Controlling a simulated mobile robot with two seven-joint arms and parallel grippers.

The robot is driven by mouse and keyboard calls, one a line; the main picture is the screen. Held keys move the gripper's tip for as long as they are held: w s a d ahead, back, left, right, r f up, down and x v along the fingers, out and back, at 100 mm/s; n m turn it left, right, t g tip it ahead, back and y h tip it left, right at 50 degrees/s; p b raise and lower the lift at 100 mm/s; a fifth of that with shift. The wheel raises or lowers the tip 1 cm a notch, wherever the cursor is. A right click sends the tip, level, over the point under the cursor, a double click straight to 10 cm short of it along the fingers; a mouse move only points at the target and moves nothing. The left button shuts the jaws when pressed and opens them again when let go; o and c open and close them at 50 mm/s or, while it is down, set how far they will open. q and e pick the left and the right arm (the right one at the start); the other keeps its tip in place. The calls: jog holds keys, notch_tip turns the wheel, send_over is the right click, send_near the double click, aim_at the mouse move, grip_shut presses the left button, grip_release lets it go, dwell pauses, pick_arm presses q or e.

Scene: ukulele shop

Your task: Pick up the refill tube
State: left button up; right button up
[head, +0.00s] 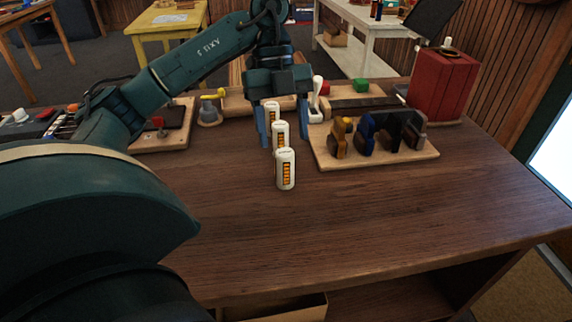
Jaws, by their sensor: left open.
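Three white tubes with dark and orange striped labels stand upright in a row on the brown table (400,205): a near tube (286,172), a middle tube (279,140) and a far tube (271,111). I cannot tell which one the task calls the refill tube. My left gripper (283,134) points down over the row from behind, its blue fingers open. In the picture the middle and far tubes show between its fingers; contact is not clear. The near tube stands in front, clear of the fingers. My right gripper is not in view.
A wooden board (375,158) with several dark and coloured blocks lies right of the tubes. A white-handled tool (316,98) stands close to the right finger. A red box (443,86) stands at the back right. The table front is clear.

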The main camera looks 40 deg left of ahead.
aim_at(284, 150)
pick_arm(q)
jog(key=shift+a+x, duration=0.2)
jog(key=shift+x, duration=2.95)
jog(key=shift+f, duration=0.1)
jog(key=c, duration=1.1)
